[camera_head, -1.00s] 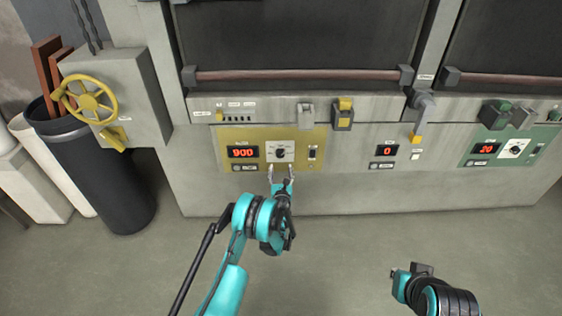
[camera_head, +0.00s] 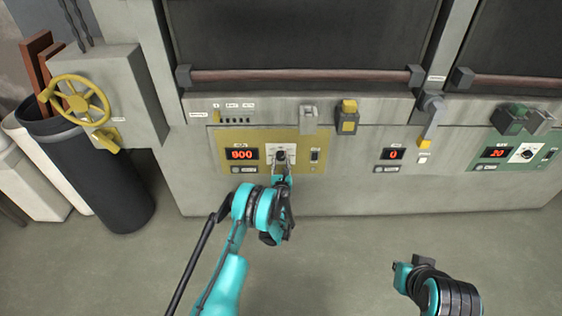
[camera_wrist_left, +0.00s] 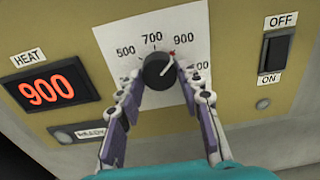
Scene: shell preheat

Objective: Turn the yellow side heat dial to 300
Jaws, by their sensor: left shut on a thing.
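The heat dial is a black round knob (camera_wrist_left: 158,71) on a white scale plate in the yellow panel. Its pointer is up and to the right, close to a red mark by 900. The heat display (camera_wrist_left: 47,90) reads 900 in the left wrist view. In the head view the dial (camera_head: 281,156) is at my left gripper's tips. My left gripper (camera_wrist_left: 160,78) has one finger on each side of the knob and is shut on it. My right gripper (camera_head: 412,268) hangs low at the right, away from the panels; its finger opening is unclear.
An OFF/ON rocker switch (camera_wrist_left: 274,54) is right of the dial. A yellow handwheel (camera_head: 78,98) is at the left above a dark bin (camera_head: 100,180). A green panel (camera_head: 497,158) is at the far right. The floor before the panels is clear.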

